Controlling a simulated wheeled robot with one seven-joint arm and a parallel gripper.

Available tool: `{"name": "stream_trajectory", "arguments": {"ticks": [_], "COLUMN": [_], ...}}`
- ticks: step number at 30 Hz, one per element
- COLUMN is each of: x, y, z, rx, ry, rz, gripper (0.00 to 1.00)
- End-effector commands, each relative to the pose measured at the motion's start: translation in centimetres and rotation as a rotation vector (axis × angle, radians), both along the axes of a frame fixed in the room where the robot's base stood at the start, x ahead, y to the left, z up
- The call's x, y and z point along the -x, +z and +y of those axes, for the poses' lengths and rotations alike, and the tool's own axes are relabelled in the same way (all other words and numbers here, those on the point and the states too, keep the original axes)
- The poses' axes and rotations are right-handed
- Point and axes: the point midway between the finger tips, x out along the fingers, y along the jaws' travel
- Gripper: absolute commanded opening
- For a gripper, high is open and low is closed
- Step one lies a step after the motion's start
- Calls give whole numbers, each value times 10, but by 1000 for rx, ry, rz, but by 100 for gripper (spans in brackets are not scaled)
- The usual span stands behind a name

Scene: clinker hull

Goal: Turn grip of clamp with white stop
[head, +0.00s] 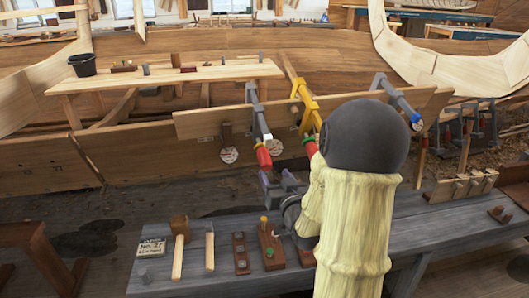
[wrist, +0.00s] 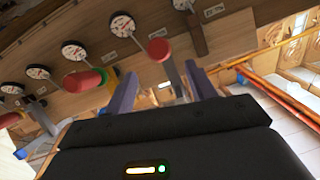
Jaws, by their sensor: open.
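The clamp with the white stop (head: 267,136) hangs on the plank at the left of the clamp row in the head view. Its red grip (head: 263,157) points down toward me; it also shows in the wrist view (wrist: 158,49), beyond the gap between my fingers. My gripper (head: 278,178) has purple fingers, is open, and is just below the red grip, apart from it. In the wrist view my gripper (wrist: 162,88) spreads around empty space, with part of a grey bar behind. The yellow clamp (head: 304,97) is to the right, its red grip partly hidden by my arm.
A grey-blue clamp (head: 398,98) sits farther right on the plank (head: 215,121). Several round dials (wrist: 74,50) line the planking. The grey bench (head: 225,270) below holds wooden blocks, a mallet (head: 180,228) and a card (head: 151,247).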

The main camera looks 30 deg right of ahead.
Motion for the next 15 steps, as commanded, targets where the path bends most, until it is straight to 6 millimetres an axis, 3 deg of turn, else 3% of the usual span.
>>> {"name": "stream_trajectory", "arguments": {"ticks": [6,15], "x": [-13,-67], "y": [1,-1], "z": [0,-8], "rx": [-1,0], "ry": [0,0], "rz": [2,-1], "gripper": [56,56]}}
